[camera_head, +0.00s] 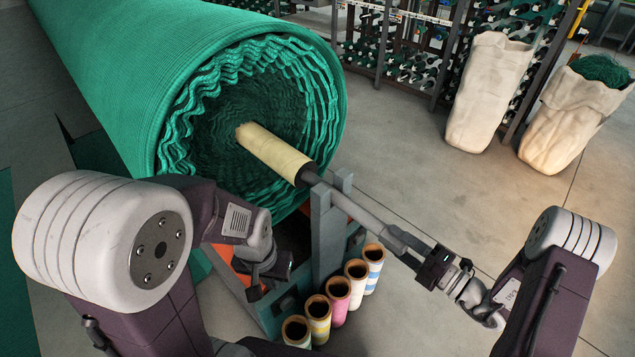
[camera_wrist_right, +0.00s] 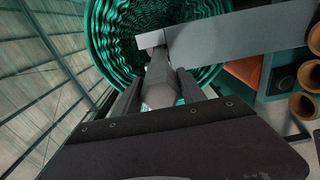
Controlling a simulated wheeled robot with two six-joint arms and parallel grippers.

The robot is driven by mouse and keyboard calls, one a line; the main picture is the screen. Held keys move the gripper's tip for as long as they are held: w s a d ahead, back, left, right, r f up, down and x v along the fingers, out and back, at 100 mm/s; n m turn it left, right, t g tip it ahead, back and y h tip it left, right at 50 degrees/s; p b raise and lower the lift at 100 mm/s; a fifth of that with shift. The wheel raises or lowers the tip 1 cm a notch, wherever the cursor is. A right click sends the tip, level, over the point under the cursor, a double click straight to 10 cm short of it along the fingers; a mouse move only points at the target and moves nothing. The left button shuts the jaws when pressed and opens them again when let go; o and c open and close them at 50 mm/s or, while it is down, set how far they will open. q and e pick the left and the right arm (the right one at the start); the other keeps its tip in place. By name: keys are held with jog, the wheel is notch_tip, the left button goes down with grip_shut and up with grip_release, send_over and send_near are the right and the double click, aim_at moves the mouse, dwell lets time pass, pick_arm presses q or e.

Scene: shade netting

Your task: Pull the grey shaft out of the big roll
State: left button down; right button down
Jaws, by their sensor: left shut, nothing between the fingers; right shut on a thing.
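The big roll (camera_head: 160,60) of green netting lies at the upper left, its open end towards me. A cream core tube (camera_head: 272,148) sticks out of its middle. The grey shaft (camera_head: 350,206) runs from the dark end of that tube over a grey upright stand (camera_head: 328,235) to my right gripper (camera_head: 402,246). How much shaft is inside the roll is hidden. The right gripper is shut on the shaft's outer end; the right wrist view shows the shaft (camera_wrist_right: 160,85) between its fingers. My left gripper (camera_head: 262,285) is shut and empty, below the roll's end, left of the stand.
Several coloured tubes (camera_head: 337,297) stand in a row beside the stand, below the shaft. Two pale sacks (camera_head: 490,92) and racks of spools (camera_head: 410,50) are at the back. The floor (camera_head: 450,200) to the right of the shaft is clear.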

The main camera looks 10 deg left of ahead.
jog(key=p+v, duration=0.3)
jog(key=v, duration=1.5)
jog(key=shift+p, duration=0.4)
dwell(1.5)
jog(key=shift+s+d, duration=0.15)
jog(key=shift+p+v, duration=0.3)
jog(key=shift+v, duration=1.65)
jog(key=shift+r, duration=0.1)
